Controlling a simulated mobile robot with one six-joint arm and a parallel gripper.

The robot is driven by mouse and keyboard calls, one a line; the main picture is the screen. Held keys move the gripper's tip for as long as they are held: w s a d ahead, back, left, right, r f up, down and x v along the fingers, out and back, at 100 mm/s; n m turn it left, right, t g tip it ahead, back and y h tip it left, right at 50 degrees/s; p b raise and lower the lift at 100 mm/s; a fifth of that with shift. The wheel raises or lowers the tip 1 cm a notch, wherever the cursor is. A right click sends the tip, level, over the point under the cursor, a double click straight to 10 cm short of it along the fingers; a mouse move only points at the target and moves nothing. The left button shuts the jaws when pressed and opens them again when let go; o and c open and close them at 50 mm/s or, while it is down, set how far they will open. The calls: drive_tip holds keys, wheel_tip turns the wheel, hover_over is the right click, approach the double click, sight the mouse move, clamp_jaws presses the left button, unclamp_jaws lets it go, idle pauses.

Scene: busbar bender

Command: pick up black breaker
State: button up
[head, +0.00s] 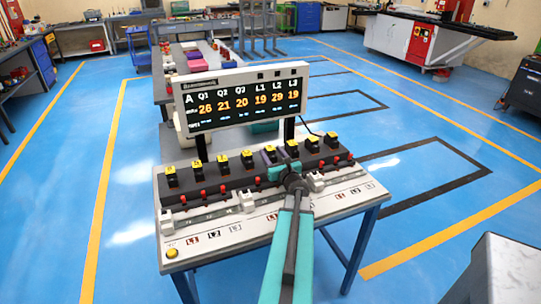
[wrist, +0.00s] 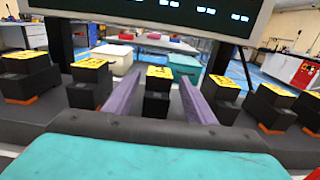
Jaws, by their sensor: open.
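Several black breakers with yellow tops stand in a row on the dark rail of the bench panel, one of them at the left end (head: 171,176). In the wrist view, one black breaker (wrist: 157,101) shows upright between the two purple fingers of my gripper (wrist: 160,80), with a visible gap on each side. My gripper (head: 274,155) is open and empty at the middle of the row in the head view. Other breakers stand just left (wrist: 88,88) and right (wrist: 222,95) of the fingers. My teal arm hides part of the panel front.
A display board (head: 243,97) stands on posts behind the row. Red terminals (head: 198,196) and white blocks (head: 246,200) lie in front. A yellow button (head: 172,253) is at the bench's front left. Open blue floor surrounds the bench.

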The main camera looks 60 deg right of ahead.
sight(269, 148)
drive_tip(key=shift+p+x, duration=1)
drive_tip(key=shift+x, duration=0.65)
drive_tip(key=shift+p+x, duration=0.3)
drive_tip(key=shift+x, duration=0.65)
drive_tip(key=shift+r, duration=0.1)
drive_tip(key=c, duration=1.2)
drive_tip(key=shift+r, duration=0.1)
